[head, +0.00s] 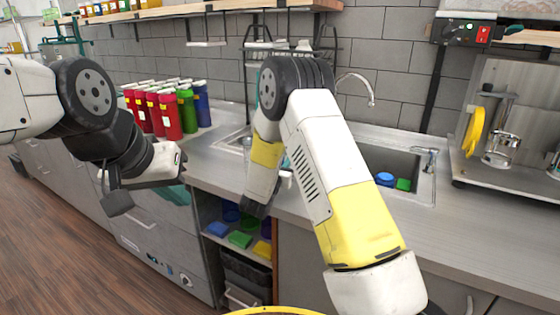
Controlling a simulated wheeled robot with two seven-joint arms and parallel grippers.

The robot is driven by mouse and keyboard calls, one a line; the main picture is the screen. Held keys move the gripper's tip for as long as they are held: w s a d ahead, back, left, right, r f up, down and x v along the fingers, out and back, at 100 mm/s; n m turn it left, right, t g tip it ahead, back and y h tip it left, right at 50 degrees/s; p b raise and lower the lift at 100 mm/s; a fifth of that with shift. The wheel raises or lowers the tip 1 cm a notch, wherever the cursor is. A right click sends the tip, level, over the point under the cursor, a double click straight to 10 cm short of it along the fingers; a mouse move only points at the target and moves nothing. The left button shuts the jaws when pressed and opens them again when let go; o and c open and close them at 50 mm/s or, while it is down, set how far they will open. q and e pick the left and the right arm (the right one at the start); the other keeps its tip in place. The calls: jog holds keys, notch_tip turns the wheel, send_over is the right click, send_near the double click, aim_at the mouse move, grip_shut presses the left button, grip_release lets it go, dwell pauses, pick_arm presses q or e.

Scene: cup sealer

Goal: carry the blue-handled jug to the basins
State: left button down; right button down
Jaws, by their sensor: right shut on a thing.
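Two sink basins are set in the counter: the right basin (408,168) shows well, and the left basin (232,139) is partly covered by my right arm. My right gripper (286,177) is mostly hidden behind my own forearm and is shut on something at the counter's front. A small light-blue bit beside it fits the blue-handled jug (285,161), whose body is mostly hidden. My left gripper (147,195) is open and empty, in front of the drawers and well left of the basins.
Red, green and blue bottles (170,110) stand on the left counter. A tap (360,84) rises behind the basins. Blue and green items (386,179) lie in the right basin. A sealer machine (500,145) stands at right. The counter's right front (450,225) is clear.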

jog(key=c, duration=1.8)
grip_release()
jog(key=shift+f, duration=0.1)
jog(key=o, duration=0.4)
jog(key=shift+c, duration=0.2)
